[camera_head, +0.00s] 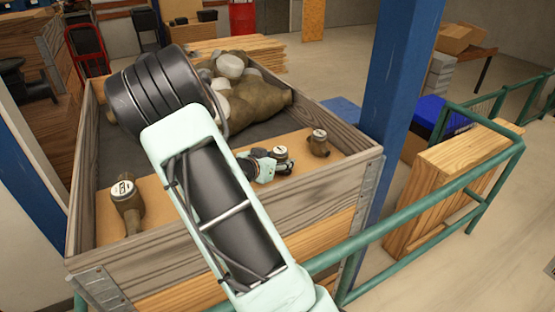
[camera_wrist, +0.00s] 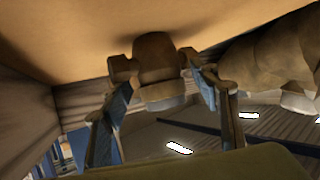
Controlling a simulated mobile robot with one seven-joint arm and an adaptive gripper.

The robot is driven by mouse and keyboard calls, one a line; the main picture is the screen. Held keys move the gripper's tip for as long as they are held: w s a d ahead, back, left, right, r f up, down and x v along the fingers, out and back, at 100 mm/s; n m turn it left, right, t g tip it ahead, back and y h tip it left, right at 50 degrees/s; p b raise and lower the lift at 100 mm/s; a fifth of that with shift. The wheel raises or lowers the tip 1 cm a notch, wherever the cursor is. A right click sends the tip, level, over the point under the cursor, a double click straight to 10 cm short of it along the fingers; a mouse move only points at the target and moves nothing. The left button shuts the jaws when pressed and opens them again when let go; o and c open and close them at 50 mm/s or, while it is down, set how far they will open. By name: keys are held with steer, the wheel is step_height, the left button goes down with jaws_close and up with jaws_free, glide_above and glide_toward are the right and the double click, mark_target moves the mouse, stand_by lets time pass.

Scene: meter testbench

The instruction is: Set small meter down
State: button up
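In the head view my gripper (camera_head: 268,166) is low over the tan board inside the wooden crate, at a small meter (camera_head: 281,154) with a brown body and pale round top. In the wrist view this meter (camera_wrist: 160,75) sits between the two fingertips of my gripper (camera_wrist: 160,72), close against the tan board (camera_wrist: 60,35). The fingertips are very near its sides; whether they touch it cannot be told. In the head view a second small meter (camera_head: 319,142) stands on the board just right of it. A third meter (camera_head: 125,203) stands at the board's left end.
The crate (camera_head: 335,175) has raised wooden walls around the board. Brown sacks and pale meters (camera_head: 240,92) lie deeper inside it. A blue post (camera_head: 393,80) and green railing (camera_head: 400,228) stand on the right. Bare board lies left of my arm.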

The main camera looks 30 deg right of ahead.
steer(key=shift+r, duration=0.1)
steer(key=shift+a+r, duration=0.15)
steer(key=shift+a, duration=0.05)
steer(key=v, duration=0.7)
steer(key=shift+s+p, duration=0.15)
steer(key=shift+p, duration=0.2)
